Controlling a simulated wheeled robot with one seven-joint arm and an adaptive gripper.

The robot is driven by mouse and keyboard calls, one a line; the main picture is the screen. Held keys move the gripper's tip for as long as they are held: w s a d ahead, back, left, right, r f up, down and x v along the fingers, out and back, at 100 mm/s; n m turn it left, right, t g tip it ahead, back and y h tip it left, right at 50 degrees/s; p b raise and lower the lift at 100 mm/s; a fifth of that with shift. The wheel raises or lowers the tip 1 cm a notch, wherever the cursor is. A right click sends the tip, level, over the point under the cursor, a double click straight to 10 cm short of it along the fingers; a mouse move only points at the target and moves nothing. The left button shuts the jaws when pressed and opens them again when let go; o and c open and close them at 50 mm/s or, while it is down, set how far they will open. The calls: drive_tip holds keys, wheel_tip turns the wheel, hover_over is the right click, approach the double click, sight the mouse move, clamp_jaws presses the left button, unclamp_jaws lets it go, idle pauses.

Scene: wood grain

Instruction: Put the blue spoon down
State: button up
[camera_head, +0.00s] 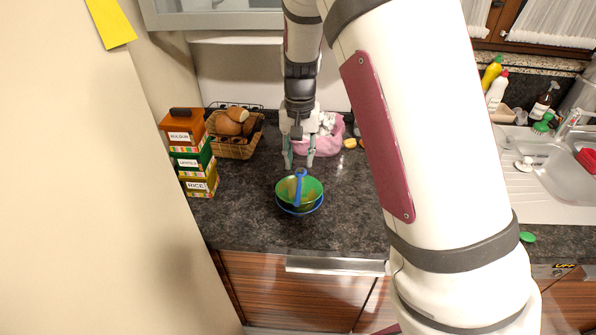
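A blue spoon (299,188) rests in a green bowl (314,190) on the dark countertop. Its handle points up and away, and its lower end crosses the bowl's near side. A blue rim or second bowl (298,212) shows just under the green bowl. My gripper (299,163) is open, its two fingers apart with nothing visible between them. It points down just behind and above the top of the spoon handle. I cannot tell the exact gap between fingertips and handle.
Stacked labelled boxes (190,155) and a bread basket (235,133) stand at the left. A pink bag (322,141) is behind my gripper. A sink (565,165) with bottles is at the right. Counter in front of the bowl is clear. My arm hides the counter's middle right.

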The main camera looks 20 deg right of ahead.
drive_tip(key=s+r+n+t+y, duration=0.1)
drive_tip(key=s+r, duration=0.5)
drive_tip(key=r, duration=0.2)
drive_tip(key=s+r+n+t, duration=0.1)
drive_tip(key=s+r+t, duration=0.1)
drive_tip(key=s+r, duration=0.55)
drive_tip(key=s+r+n+t+h, duration=0.1)
drive_tip(key=s+r, duration=0.3)
drive_tip(key=s, duration=0.9)
drive_tip(key=shift+r+n+t, duration=0.2)
drive_tip(key=shift+n+t, duration=0.6)
drive_tip(key=shift+n, duration=0.1)
drive_tip(key=shift+w+f+b, duration=0.15)
drive_tip(key=shift+w+b, duration=0.05)
drive_tip(key=shift+b, duration=0.25)
